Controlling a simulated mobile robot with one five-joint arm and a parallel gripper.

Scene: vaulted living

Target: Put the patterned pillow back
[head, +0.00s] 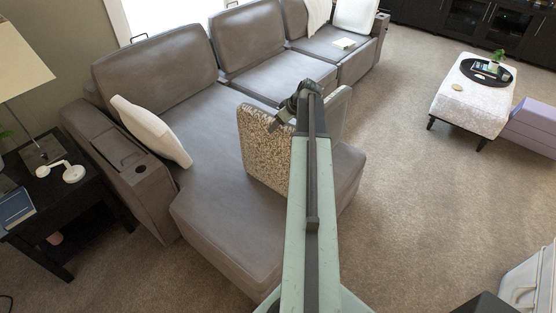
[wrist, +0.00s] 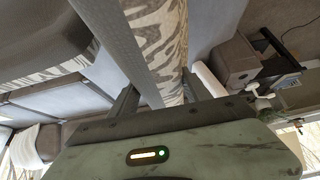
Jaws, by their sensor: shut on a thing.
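The patterned pillow (head: 262,150) is held on edge over the chaise part of the grey sofa (head: 235,215), its beige-and-brown face showing in the head view. Its lower edge is at or just above the seat; I cannot tell if it touches. My gripper (head: 288,110) is shut on its upper edge. In the wrist view the pillow (wrist: 160,45) stands between the two fingers of my gripper (wrist: 158,92), one side plain grey. My arm hides part of the sofa behind it.
A second grey cushion (head: 337,115) shows just right of my arm. White pillows lie at the sofa's left arm (head: 150,130) and far end (head: 355,14). A dark side table (head: 90,205) is at left, an ottoman (head: 455,105) at right. Carpet between is clear.

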